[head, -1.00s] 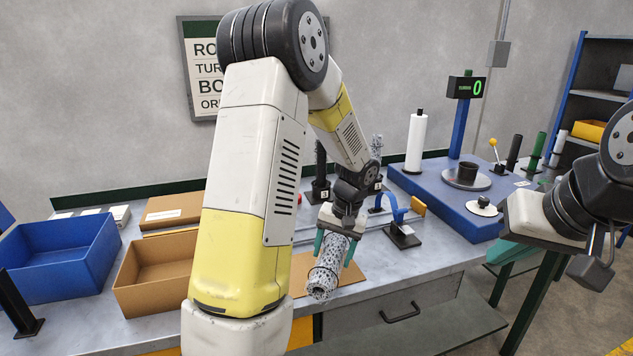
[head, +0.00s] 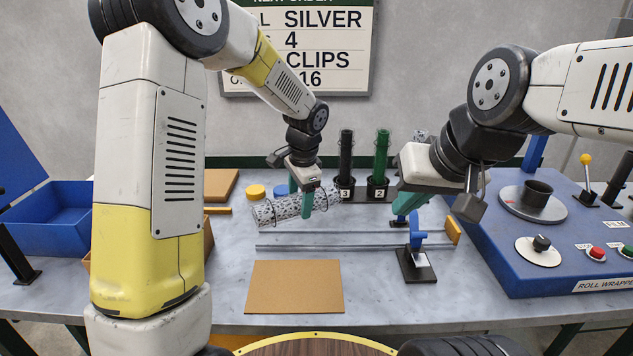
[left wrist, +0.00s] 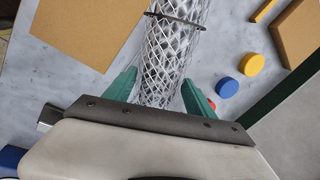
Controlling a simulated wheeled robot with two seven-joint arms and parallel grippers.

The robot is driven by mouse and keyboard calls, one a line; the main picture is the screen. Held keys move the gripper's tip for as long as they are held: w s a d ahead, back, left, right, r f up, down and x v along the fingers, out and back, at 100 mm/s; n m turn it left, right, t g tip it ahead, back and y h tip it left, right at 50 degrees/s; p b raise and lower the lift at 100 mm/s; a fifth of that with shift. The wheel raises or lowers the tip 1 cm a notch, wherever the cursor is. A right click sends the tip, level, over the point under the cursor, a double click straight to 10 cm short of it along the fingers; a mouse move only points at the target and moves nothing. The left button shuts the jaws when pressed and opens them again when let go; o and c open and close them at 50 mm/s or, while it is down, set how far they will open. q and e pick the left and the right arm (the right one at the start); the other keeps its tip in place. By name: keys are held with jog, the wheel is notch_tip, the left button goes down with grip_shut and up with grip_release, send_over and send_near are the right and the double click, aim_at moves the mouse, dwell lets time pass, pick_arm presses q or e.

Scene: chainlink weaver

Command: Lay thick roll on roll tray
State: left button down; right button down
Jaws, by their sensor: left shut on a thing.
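The thick roll (head: 275,211), a silver mesh-wrapped cylinder with dark ring bands, is held roughly level and crosswise over the table's back half in the head view. My left gripper (head: 300,196) is shut on it, with teal fingers on either side. In the left wrist view the roll (left wrist: 168,60) extends away between the fingers. My right gripper (head: 408,201) is above the table to the right; its teal fingers overlap, so I cannot tell its opening. I cannot tell for sure which thing is the roll tray; a flat brown pad (head: 295,287) lies at the table's front.
A metal rail (head: 330,247) with a blue clamp stand (head: 417,262) lies behind the pad. Black and green rolls stand in dark holders (head: 377,188) at the back. The blue roll wrapper (head: 545,285) is on the right, a blue bin (head: 55,240) on the left. Free table surrounds the pad.

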aim_at(320, 192)
pick_arm(q)
jog(key=d+r+m, duration=0.1)
jog(key=d+m, duration=0.2)
jog(key=w+d+r+m, duration=0.1)
jog(key=shift+d+r+m+h, duration=0.2)
jog(key=shift+r+m+h, duration=0.1)
jog(key=shift+r+h, duration=0.1)
jog(key=shift+w+d+m, duration=0.1)
jog(key=shift+d+m, duration=0.25)
jog(key=shift+m, duration=0.05)
jog(key=shift+f, duration=5.25)
jog(key=shift+f, duration=0.55)
jog(key=shift+c, duration=1.2)
grip_release()
